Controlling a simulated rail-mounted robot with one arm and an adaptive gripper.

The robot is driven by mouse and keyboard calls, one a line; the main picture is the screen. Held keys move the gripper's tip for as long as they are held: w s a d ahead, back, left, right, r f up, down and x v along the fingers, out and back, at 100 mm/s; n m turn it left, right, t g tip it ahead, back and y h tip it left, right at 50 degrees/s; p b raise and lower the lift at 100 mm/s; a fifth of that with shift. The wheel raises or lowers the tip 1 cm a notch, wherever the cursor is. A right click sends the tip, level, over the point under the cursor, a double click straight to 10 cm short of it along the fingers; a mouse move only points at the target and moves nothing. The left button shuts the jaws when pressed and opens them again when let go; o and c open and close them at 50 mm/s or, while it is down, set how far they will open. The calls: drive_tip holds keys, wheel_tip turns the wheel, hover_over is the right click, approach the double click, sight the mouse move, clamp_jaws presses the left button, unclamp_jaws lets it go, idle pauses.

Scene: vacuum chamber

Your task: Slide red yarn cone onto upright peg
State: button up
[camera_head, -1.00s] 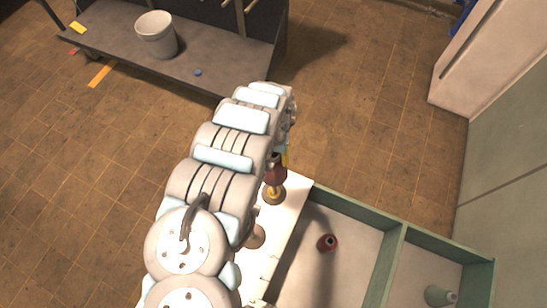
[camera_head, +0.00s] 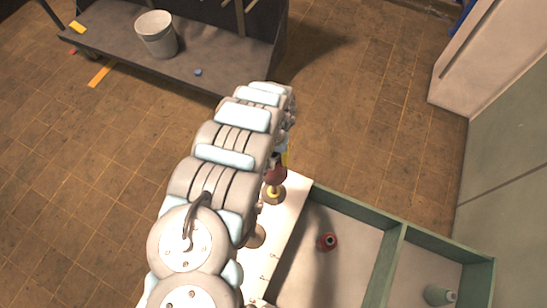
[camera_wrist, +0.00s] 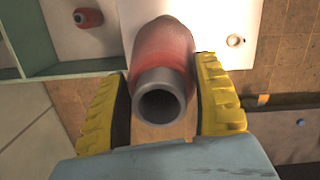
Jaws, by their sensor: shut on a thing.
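A red yarn cone (camera_wrist: 163,55) is held between the yellow-padded fingers of my gripper (camera_wrist: 165,105), its grey tube end facing the wrist camera. In the head view the held cone (camera_head: 276,174) shows just past my arm, directly above a brass-coloured peg base (camera_head: 273,194) on the white board. Peg and cone overlap in this view, so I cannot tell whether the peg is inside the cone. My gripper is mostly hidden behind my arm there.
A second round base (camera_head: 256,236) stands nearer on the white board. The green-walled tray (camera_head: 352,207) on the right holds another red cone (camera_head: 328,241) and, in its right compartment, a grey-green cone (camera_head: 440,295). A bucket (camera_head: 156,35) stands on a dark bench.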

drive_tip(key=shift+f, duration=0.2)
drive_tip(key=shift+f+b, duration=1.85)
drive_tip(key=shift+f, duration=0.55)
idle(1.1)
drive_tip(key=shift+f+b, duration=1.55)
drive_tip(key=shift+f, duration=1)
drive_tip(key=shift+f+b, duration=1.75)
drive_tip(key=shift+f, duration=0.8)
